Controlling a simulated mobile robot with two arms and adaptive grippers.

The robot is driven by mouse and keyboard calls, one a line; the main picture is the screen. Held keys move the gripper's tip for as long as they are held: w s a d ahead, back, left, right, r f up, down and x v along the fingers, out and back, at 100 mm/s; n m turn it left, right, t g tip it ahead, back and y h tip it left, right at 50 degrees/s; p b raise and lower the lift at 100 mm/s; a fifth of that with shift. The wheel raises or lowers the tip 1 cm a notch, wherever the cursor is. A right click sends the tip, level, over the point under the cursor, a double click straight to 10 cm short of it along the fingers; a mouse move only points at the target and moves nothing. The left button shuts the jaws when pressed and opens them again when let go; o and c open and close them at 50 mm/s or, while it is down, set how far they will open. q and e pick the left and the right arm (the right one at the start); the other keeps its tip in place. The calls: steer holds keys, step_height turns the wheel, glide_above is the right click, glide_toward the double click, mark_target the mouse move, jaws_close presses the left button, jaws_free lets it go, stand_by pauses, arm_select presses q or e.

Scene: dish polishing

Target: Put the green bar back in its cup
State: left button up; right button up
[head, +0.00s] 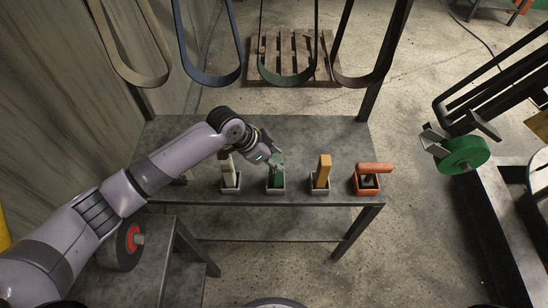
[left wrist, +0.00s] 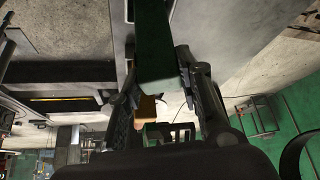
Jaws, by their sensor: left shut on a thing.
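My left gripper (head: 268,153) is shut on the bar's upper part, coming in from the left and behind. In the left wrist view the dark green bar (left wrist: 155,45) lies between the fingers (left wrist: 160,85). My right gripper is not in view.
The grey table (head: 300,138) also bears a pale bar (head: 228,170) and an orange bar (head: 322,168) in cups, and a red bar (head: 374,167) lying across its cup. Belts (head: 211,80) hang behind. A green wheel (head: 464,154) stands at right. The table's back is clear.

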arm_select(q)
steer(key=shift+f, duration=0.15)
steer(key=o, duration=1.1)
steer(key=v, duration=1.2)
step_height(320, 180, up, 7)
steer(key=p, duration=0.7)
steer(key=shift+p, duration=0.35)
